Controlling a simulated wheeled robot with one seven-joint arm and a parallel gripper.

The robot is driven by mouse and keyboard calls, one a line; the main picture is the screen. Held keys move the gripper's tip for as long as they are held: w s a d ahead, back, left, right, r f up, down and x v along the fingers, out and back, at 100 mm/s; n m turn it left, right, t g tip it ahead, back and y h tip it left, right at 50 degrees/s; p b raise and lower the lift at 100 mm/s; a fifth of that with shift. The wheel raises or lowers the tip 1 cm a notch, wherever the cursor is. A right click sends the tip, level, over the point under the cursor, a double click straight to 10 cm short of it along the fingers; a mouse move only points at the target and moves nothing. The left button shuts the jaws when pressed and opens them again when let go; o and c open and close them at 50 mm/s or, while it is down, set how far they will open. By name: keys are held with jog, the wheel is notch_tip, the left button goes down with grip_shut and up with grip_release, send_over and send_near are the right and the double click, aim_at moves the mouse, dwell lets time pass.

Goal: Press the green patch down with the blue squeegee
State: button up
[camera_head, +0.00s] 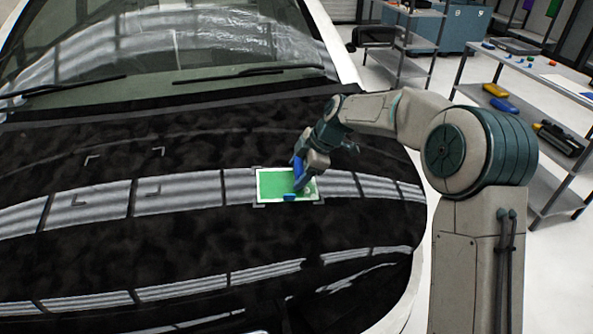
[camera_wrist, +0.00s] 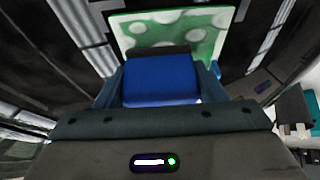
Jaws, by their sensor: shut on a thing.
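The green patch (camera_head: 275,183) with a pale border lies on the black car hood, inside grey corner marks. In the wrist view the patch (camera_wrist: 205,40) shows several pale round spots on its surface. My gripper (camera_head: 301,172) is over the right part of the patch, shut on the blue squeegee (camera_wrist: 160,80). The squeegee's dark front edge is at the near side of the patch in the wrist view; I cannot tell whether it touches. A small blue piece (camera_head: 289,197) shows at the patch's lower edge in the head view.
The glossy black hood (camera_head: 150,255) is clear around the patch. Another set of corner marks (camera_head: 124,170) lies to the left, empty. The windshield with wipers (camera_head: 248,72) is behind. A shelf cart (camera_head: 545,120) with yellow and blue items stands at right.

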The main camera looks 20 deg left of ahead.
jog(key=shift+w+d+f+b, duration=0.1)
jog(key=shift+w+d+b, duration=0.15)
jog(key=shift+d, duration=0.25)
jog(key=shift+w+d+f+b, duration=0.1)
jog(key=shift+w+d, duration=0.15)
jog(key=shift+d, duration=0.25)
jog(key=shift+w+d, duration=0.25)
jog(key=shift+d, duration=0.25)
jog(key=shift+w+d, duration=0.25)
jog(key=shift+d, duration=0.25)
jog(key=shift+r, duration=0.1)
notch_tip(320, 180, up, 7)
jog(key=s+d+p, duration=0.1)
jog(key=p, duration=0.1)
